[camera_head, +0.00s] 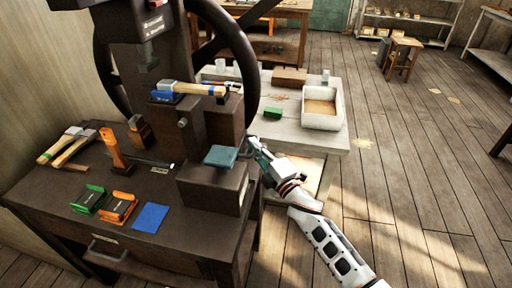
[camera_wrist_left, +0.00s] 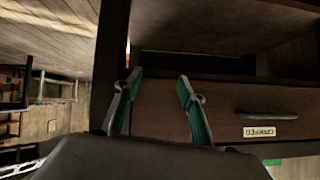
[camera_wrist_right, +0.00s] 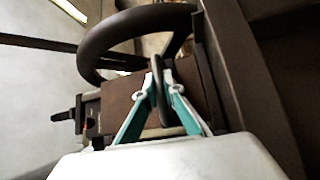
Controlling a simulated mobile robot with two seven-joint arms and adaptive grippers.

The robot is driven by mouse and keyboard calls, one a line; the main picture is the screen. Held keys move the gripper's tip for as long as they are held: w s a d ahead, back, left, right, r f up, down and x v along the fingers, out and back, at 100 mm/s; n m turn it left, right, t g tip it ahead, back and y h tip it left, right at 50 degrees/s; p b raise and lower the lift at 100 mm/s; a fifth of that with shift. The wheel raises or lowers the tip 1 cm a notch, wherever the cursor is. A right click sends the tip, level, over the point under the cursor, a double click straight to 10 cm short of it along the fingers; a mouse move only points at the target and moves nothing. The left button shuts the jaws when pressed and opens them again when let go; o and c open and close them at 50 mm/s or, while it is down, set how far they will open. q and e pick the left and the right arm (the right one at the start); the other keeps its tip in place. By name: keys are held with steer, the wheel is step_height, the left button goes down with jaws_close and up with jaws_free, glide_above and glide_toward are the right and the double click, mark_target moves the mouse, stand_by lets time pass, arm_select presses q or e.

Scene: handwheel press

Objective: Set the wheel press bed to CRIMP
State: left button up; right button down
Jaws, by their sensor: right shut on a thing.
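The wheel press (camera_head: 135,30) stands at the back of a dark bench, its frame running out of the top of the head view. Its large dark handwheel (camera_head: 243,55) is on the right side. A teal pad (camera_head: 221,156) sits on a dark block at the front. Any CRIMP mark or bed pointer is unreadable. My left gripper (camera_wrist_left: 159,80) is open and empty, in front of a drawer labelled CRIMPED (camera_wrist_left: 259,132).
The dark bench (camera_head: 60,195) carries hammers (camera_head: 68,146), an orange-handled tool (camera_head: 116,149), green and orange blocks and a blue plate (camera_head: 150,217). A pale table (camera_head: 335,143) with a white tray (camera_head: 322,92) stands behind my right arm.

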steer(key=c, duration=2.1)
jaws_free()
steer(key=shift+c, duration=0.2)
steer(key=v, duration=1.2)
